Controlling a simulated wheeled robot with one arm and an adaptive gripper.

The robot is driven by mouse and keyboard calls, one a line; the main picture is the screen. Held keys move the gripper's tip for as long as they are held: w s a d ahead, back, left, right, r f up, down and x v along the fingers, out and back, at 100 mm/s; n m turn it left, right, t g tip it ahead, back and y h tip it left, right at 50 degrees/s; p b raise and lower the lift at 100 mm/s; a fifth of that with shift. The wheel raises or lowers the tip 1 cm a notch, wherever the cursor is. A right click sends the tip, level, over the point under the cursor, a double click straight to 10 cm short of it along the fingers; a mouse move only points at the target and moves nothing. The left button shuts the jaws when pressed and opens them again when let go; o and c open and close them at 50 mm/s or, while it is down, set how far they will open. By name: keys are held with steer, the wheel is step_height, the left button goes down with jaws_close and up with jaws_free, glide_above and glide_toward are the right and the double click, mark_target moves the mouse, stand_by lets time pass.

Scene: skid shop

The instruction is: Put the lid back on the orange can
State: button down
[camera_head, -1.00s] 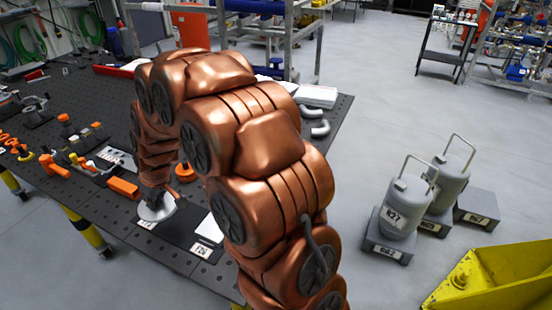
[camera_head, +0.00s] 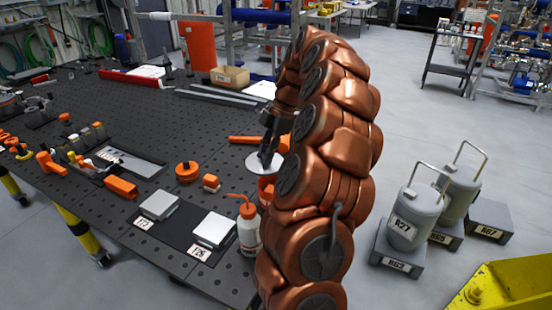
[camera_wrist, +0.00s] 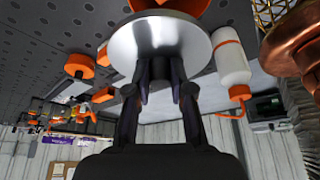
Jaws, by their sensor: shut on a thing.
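The lid is a silver round disc (camera_head: 259,163), held flat by my gripper (camera_head: 267,150). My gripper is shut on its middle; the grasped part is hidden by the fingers. In the wrist view the lid (camera_wrist: 150,42) fills the top middle with the fingertips (camera_wrist: 165,68) against it. The orange can (camera_head: 266,188) is right below the lid in the head view, partly hidden by my arm. In the wrist view the can (camera_wrist: 170,6) shows past the lid's far edge. I cannot tell whether lid and can touch.
A white bottle with orange cap (camera_head: 248,232) stands close to the can, also in the wrist view (camera_wrist: 233,62). Two grey plates (camera_head: 160,205) (camera_head: 214,229) lie on a black mat. An orange round piece (camera_head: 187,172) and an orange bar (camera_head: 243,140) are nearby.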

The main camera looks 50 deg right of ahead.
mark_target(278, 161)
steer(key=shift+s+d+n, duration=0.3)
steer(key=shift+s+d, duration=0.55)
steer(key=shift+s, duration=0.2)
steer(key=shift+f, duration=2.15)
steer(key=shift+f+b, duration=0.9)
steer(key=shift+f, duration=0.2)
steer(key=shift+d+b, duration=0.1)
steer(key=shift+b, duration=0.35)
steer(key=shift+f+b, duration=0.15)
steer(key=shift+b, duration=1.1)
steer(key=shift+c, duration=2.3)
jaws_free()
